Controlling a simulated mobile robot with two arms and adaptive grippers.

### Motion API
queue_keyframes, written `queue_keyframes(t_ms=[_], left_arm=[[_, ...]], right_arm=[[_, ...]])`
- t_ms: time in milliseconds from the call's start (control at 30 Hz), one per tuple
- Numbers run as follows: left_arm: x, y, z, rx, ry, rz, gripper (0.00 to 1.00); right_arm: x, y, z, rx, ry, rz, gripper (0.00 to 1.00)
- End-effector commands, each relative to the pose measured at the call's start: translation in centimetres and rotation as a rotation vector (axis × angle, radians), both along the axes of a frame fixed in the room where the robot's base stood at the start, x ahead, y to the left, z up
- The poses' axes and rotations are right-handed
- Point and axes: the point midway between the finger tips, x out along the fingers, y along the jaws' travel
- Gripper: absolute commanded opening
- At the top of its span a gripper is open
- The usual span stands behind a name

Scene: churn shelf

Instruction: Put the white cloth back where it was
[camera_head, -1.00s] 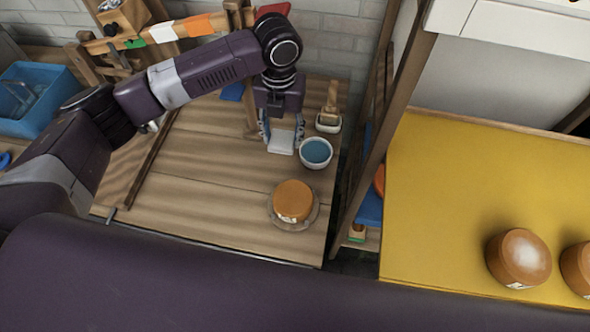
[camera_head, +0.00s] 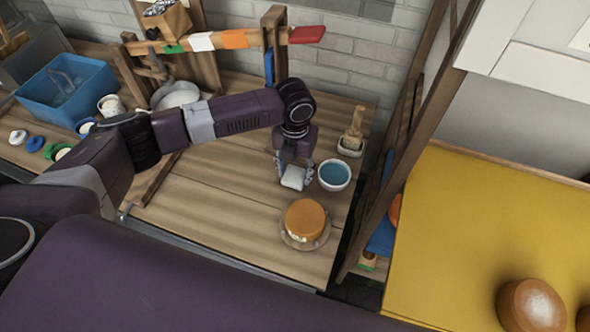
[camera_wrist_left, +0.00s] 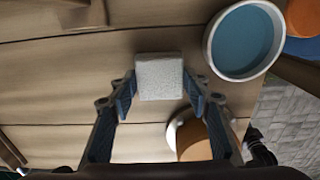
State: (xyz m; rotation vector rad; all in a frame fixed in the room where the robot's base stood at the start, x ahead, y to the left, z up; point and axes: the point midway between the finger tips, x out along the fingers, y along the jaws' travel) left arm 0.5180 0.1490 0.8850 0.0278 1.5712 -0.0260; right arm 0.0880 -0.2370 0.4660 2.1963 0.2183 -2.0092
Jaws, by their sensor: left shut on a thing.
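The white cloth (camera_head: 292,178) is a small, pale, folded block. My left gripper (camera_head: 293,182) is shut on it, just left of the blue-filled white bowl (camera_head: 334,175). In the left wrist view, the cloth (camera_wrist_left: 160,77) lies between the fingertips of the gripper (camera_wrist_left: 160,88), with the bowl (camera_wrist_left: 243,42) up and to the right. I cannot tell whether the cloth touches the wooden table (camera_head: 235,200). My right gripper is in neither view.
An orange cheese wheel (camera_head: 304,219) sits on a round plate nearer me. A brush (camera_head: 352,143) stands in a white holder behind the bowl. A wooden rack (camera_head: 274,38) with coloured pieces stands at the back. The table's middle left is fairly clear.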

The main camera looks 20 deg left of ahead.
Motion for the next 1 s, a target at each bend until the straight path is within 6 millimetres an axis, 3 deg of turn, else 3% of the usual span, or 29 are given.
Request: queue_keyframes(t_ms=[367,400,533,833,1000], left_arm=[[0.0,0.0,-0.8,-0.001,-0.001,-0.001,0.25],[0.0,0.0,-0.7,-0.001,-0.001,-0.001,0.46],[0.0,0.0,-0.7,-0.001,-0.001,-0.001,0.60],[0.0,0.0,-0.5,-0.001,-0.001,-0.001,0.61],[0.2,-0.1,1.0,-0.002,-0.005,-0.001,0.61]], right_arm=[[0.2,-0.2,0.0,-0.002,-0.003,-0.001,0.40],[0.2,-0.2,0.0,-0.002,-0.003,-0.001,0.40],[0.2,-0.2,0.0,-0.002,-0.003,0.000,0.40],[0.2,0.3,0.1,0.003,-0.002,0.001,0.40],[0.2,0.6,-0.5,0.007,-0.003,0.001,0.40]])
